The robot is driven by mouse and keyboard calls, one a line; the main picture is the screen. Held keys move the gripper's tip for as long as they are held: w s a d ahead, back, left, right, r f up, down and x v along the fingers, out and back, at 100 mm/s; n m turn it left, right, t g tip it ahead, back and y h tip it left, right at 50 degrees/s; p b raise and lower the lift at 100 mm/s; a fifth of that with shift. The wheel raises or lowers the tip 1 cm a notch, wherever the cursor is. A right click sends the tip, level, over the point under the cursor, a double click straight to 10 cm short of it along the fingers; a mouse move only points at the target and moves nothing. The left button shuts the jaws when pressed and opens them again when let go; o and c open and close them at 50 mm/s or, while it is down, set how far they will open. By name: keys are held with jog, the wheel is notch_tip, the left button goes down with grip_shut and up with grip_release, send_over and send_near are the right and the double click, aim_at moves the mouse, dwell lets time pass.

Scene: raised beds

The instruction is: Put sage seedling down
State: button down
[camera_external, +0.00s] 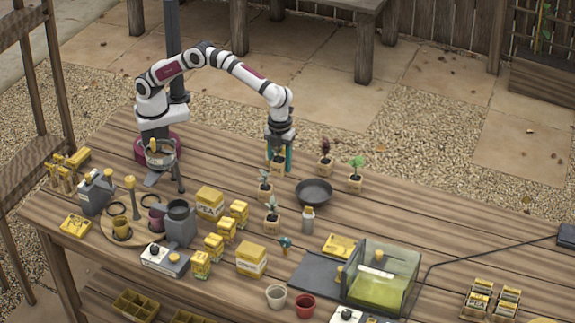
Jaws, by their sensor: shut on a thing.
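My gripper (280,156) has teal fingers and points down at the back edge of the wooden table. It is shut on a seedling in a small tan cube pot (277,168), which I take as the sage seedling. Its leaves are mostly hidden between the fingers. The pot is at or just above the table top; I cannot tell whether it touches. Other potted seedlings stand near: a pale-leaved one (265,193) in front, another pale one (272,222) nearer, a dark red one (325,167) and a bright green one (355,182) to the right.
A dark round pan (314,191) lies right of the pale seedlings, with a small bottle (308,219) before it. Yellow boxes (210,202) stand to the left. A clear-walled bin (383,276) is at the front right. Bare table lies right of the green seedling.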

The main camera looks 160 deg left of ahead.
jog(key=s+a+f, duration=0.1)
jog(key=a+f, duration=0.5)
jog(key=s+a+f, duration=0.1)
jog(key=a+f, duration=0.2)
jog(key=shift+s+a+f, duration=0.25)
jog(key=shift+s+a, duration=0.05)
jog(key=shift+f, duration=0.25)
